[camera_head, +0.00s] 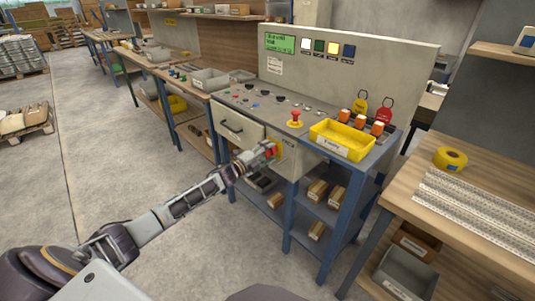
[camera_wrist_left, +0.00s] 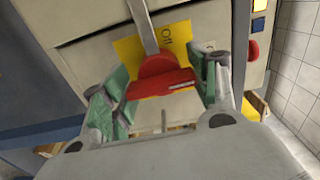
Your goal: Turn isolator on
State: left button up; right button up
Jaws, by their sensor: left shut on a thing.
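The isolator is a red rotary handle (camera_wrist_left: 160,78) on a yellow plate (camera_wrist_left: 127,52), on the front of the grey control console (camera_head: 228,101). In the head view the red handle (camera_head: 270,151) shows at the tip of my left gripper (camera_head: 262,154). In the left wrist view my left gripper (camera_wrist_left: 160,95) has its green-padded fingers on both sides of the handle, shut on it. The handle's bar lies roughly across that picture. My right gripper is not in view.
A red mushroom button (camera_head: 295,116) and a yellow bin (camera_head: 342,140) sit on the console top. A lit green display (camera_head: 280,43) is on its back panel. A wooden bench (camera_head: 480,190) with a yellow tape roll (camera_head: 450,159) stands at right.

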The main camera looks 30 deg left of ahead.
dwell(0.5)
pick_arm(q)
jog(key=o, duration=1.5)
jog(key=shift+c, duration=0.2)
jog(key=shift+s, duration=0.15)
jog(key=v, duration=1.1)
jog(key=shift+s, duration=0.35)
jog(key=shift+a, duration=0.15)
